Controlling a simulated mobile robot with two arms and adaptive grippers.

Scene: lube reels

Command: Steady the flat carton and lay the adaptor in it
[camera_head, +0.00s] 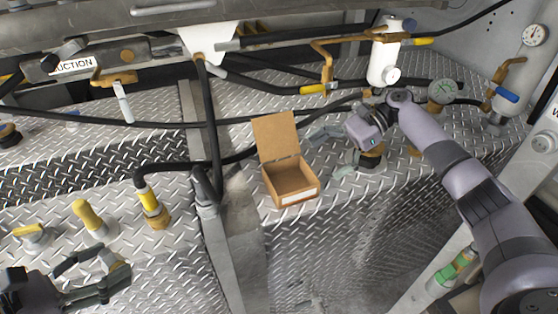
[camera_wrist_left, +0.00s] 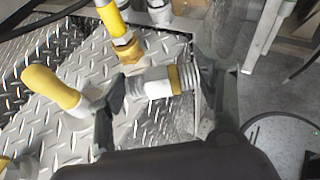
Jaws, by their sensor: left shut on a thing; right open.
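The flat carton (camera_head: 275,199) is a brown cardboard box on the diamond-plate deck, its lid (camera_head: 274,137) standing open at the back. Its inside looks empty. My right gripper (camera_head: 325,154) is open just right of the carton, its fingers pointing toward it, with no clear contact. My left gripper (camera_head: 114,278) is at the lower left, well away from the carton. In the left wrist view it is shut on the adaptor (camera_wrist_left: 158,85), a pale fitting with a brass ring and threaded end, lying crosswise between the fingers. In the head view the adaptor is mostly hidden by the fingers.
Yellow-capped fittings (camera_head: 90,218) and a yellow-sleeved hose end (camera_head: 149,201) stand between my left gripper and the carton. An upright post (camera_head: 207,190) with black hoses rises left of the carton.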

